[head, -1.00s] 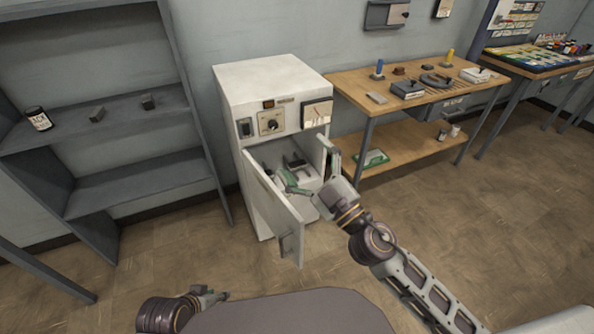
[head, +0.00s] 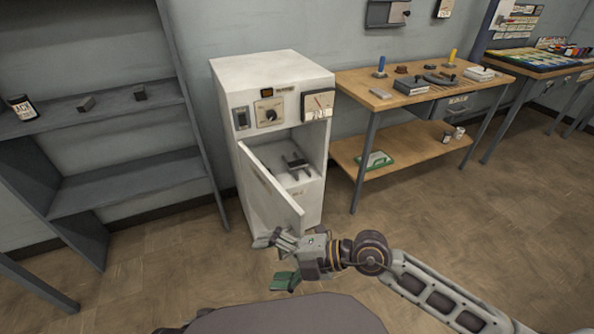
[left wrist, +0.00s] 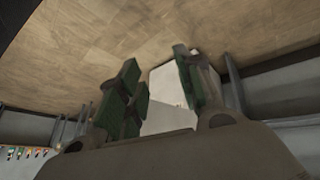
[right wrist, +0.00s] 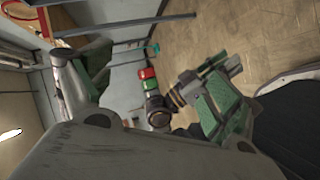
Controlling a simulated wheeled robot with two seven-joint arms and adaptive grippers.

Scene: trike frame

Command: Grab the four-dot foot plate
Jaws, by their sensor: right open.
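No plate with four dots can be made out in these views. In the head view, a dark forked part (head: 297,162) lies on the upper surface inside the open white cabinet (head: 272,76); I cannot tell any dots on it. My right gripper (head: 273,261) is open and outside the cabinet, low in front of its door (head: 270,192).
The cabinet door hangs open toward me, partly blocking the cabinet's left side. A wooden workbench (head: 356,85) with tools stands to the right, a green item (head: 375,160) on its lower shelf. Grey shelves (head: 130,186) stand left. The floor at right is clear.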

